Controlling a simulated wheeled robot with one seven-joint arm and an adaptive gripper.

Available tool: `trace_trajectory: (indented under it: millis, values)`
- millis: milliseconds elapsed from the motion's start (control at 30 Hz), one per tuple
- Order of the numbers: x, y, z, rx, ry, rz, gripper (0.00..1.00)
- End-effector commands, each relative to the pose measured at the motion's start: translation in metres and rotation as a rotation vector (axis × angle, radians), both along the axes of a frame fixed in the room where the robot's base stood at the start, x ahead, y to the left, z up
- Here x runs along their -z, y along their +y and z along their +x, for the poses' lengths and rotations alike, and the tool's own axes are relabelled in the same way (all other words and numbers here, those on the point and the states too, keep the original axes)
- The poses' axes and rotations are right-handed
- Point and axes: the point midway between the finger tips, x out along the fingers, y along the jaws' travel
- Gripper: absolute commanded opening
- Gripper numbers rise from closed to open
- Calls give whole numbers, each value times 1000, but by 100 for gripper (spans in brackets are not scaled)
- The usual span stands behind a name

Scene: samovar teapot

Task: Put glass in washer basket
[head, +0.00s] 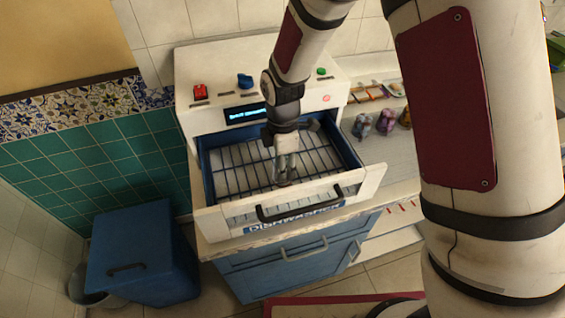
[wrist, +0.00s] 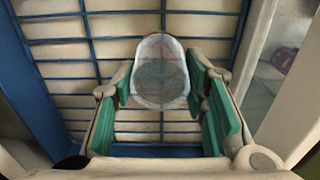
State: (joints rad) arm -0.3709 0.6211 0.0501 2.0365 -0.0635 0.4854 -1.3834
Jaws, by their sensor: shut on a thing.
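A clear glass (wrist: 160,72) is held between the green pads of my gripper (wrist: 165,95) in the wrist view. My gripper is shut on it. The washer basket is a dark wire rack (head: 235,178) in the pulled-out drawer of the white dishwasher (head: 255,65). It also shows behind the glass in the wrist view (wrist: 60,50). In the head view my gripper (head: 285,178) points down over the basket, towards the drawer's front. The glass is hard to make out there. I cannot tell whether it touches the wires.
The drawer front with a black handle (head: 300,205) rises along the basket's near side. A blue bin (head: 145,255) is at lower left. The visible basket area looks empty around my gripper.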

Motion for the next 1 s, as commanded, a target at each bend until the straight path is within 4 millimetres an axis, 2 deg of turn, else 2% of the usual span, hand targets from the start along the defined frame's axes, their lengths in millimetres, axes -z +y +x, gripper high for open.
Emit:
trace_trajectory:
  millis: [167,200,300,700,867,1000]
  values:
    - [3,0,0,0,0,0,11]
    - [3,0,0,0,0,0,42]
    - [3,0,0,1,0,0,60]
    - [-4,0,1,0,-2,2,60]
    - [-25,0,2,1,-5,3,60]
    - [-53,0,2,1,-5,3,60]
